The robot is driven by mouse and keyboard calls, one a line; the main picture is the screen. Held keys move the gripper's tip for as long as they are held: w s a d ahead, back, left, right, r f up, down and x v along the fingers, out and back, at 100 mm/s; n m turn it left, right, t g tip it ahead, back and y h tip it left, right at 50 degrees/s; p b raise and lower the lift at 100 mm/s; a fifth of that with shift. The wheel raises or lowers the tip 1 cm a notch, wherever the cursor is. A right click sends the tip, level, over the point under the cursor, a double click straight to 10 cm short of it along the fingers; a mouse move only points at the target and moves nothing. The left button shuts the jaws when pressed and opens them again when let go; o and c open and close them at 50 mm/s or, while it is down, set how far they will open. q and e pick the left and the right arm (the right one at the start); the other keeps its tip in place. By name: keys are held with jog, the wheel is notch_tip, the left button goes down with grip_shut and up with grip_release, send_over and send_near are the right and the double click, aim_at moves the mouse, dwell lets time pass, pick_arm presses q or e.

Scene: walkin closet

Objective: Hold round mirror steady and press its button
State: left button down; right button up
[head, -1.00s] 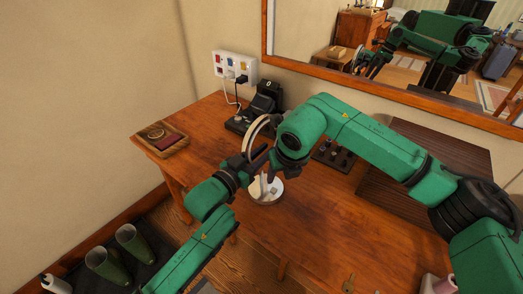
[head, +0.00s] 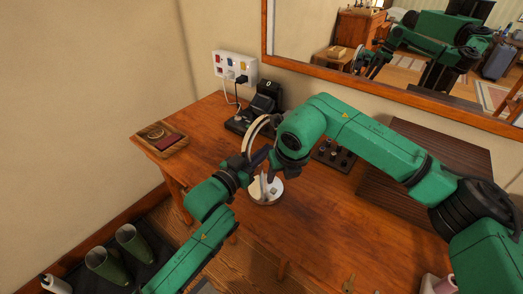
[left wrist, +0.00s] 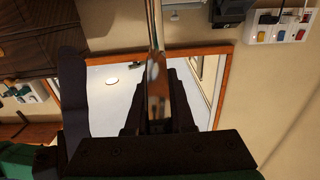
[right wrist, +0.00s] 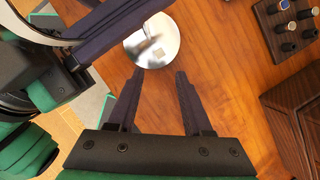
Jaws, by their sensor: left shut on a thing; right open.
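The round mirror stands on the wooden table, its ring (head: 259,128) seen nearly edge-on in the head view and its round pale base (head: 266,196) below. My left gripper (head: 250,158) is shut on the ring's rim; in the left wrist view the rim (left wrist: 155,35) runs edge-on between the fingers. My right gripper (right wrist: 159,73) is open and empty, its fingertips pointing at the base (right wrist: 137,53) from above. A small squarish button (right wrist: 154,57) shows on the base. In the head view the right forearm partly hides the right fingers.
A black stand (head: 266,97) is behind the mirror, below a wall power strip (head: 235,67). A wooden tray (head: 161,139) lies at the table's left. A dark holder with knobs (head: 335,155) and a slatted dark box (head: 420,180) are at the right.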

dwell(0.5)
grip_shut()
dwell(1.2)
dwell(0.4)
jog(key=n+t+y, duration=0.4)
jog(key=n, duration=0.9)
send_over(277, 194)
notch_tip(277, 194, down, 7)
jog(key=shift+f, duration=0.1)
dwell(1.3)
